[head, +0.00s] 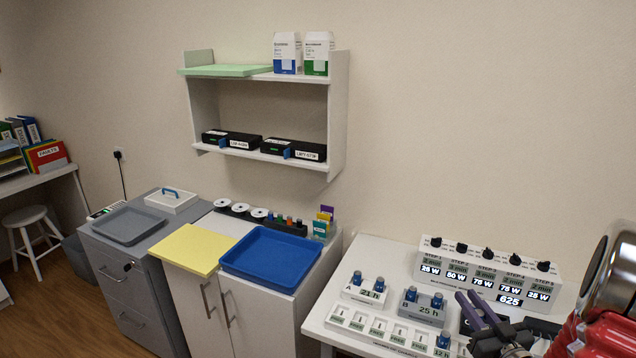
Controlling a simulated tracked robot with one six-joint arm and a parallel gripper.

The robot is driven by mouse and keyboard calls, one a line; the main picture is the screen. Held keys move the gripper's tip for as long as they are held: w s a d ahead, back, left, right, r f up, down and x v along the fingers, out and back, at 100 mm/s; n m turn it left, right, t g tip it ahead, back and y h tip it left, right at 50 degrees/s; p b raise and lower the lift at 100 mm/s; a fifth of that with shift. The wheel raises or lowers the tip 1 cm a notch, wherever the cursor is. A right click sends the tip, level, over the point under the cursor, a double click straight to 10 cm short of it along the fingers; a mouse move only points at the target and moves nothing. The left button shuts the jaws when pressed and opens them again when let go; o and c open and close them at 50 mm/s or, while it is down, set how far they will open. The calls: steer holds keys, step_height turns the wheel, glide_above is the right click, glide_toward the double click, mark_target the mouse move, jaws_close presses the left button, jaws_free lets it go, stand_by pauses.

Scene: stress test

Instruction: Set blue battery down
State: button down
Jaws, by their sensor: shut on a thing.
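My gripper (469,302) is at the lower right, over the white table, with its purple-grey fingers pointing up and left. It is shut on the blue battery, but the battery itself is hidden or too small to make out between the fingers. Other small blue batteries stand in a white holder (362,294) marked A and 21 h, and in a grey holder (420,311) marked 25 h. One more blue battery (443,341) stands at the right end of a long white slotted tray (378,334), just left of my gripper.
A white panel (487,273) with black knobs and step labels stands behind my gripper. A black item (527,327) lies near it. Left are a blue tray (268,258) and yellow board (195,249) on a cabinet. A wall shelf (338,110) hangs above. Bare table shows at the back.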

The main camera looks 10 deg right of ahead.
steer(key=w+a+m+h, duration=0.3)
steer(key=w+a+h, duration=0.2)
steer(key=w+a, duration=0.4)
steer(key=w+a+n+y, duration=0.1)
steer(key=w+a+y, duration=0.1)
steer(key=a, duration=0.9)
steer(key=w+a+r+n+y, duration=0.1)
steer(key=w+a+n+y, duration=0.1)
steer(key=a, duration=0.9)
steer(key=shift+r+y, duration=0.15)
steer(key=shift+y, duration=0.55)
steer(key=shift+r, duration=0.15)
steer(key=s+f, duration=0.5)
steer(key=f, duration=0.1)
steer(key=shift+f, duration=0.3)
